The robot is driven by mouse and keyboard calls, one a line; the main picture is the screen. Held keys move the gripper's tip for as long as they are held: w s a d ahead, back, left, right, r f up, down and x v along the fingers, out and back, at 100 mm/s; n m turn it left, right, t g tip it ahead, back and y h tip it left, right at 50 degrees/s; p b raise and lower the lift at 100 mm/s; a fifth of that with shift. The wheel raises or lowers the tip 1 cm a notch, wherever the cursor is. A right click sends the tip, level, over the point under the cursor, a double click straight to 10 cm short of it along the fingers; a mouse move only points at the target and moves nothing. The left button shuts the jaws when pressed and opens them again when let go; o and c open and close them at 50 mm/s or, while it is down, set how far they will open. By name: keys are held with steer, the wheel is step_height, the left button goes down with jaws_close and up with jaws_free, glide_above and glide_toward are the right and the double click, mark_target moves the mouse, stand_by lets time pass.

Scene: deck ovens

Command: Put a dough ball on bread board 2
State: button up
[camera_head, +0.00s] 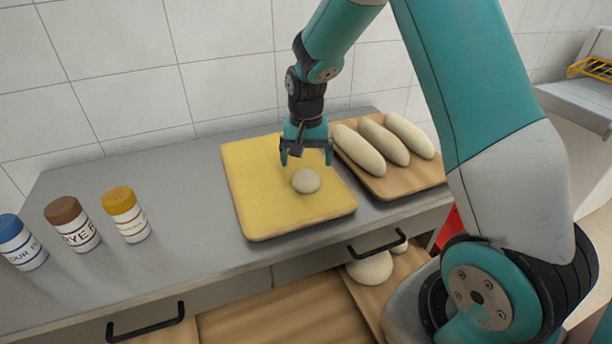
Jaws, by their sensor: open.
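A round, pale dough ball (306,181) rests on a yellow board (257,200) on the grey counter. My gripper (306,160) is open above and just behind the dough ball, its two fingers pointing down and apart, with nothing seen between them. To the right, a brown wooden board (399,185) holds 3 long pale loaves (384,139). I see no number on either board, so I cannot tell which is bread board 2. More pale dough (370,268) lies on a wooden surface below the counter edge, partly hidden by my arm.
Three jars stand on the left of the counter: blue-lidded (22,243), brown-lidded (73,224) and yellow-lidded (126,214). Drawers with black handles (146,322) face the front. A tiled wall (120,70) is behind. The counter between jars and yellow board is clear.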

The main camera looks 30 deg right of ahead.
mark_target(305, 174)
step_height(305, 174, up, 5)
steer(key=s+a+r+n+y, duration=0.2)
steer(key=s+a+r+n, duration=0.55)
steer(key=s+a, duration=0.4)
steer(key=s+a+r+n+y, duration=0.1)
steer(key=s+a+n, duration=0.2)
steer(key=s, duration=0.4)
steer(key=s+a+r+n+y, duration=0.1)
steer(key=s+a+n, duration=0.2)
steer(key=s, duration=0.5)
steer(key=shift+a+r, duration=0.3)
steer(key=shift+a, duration=0.4)
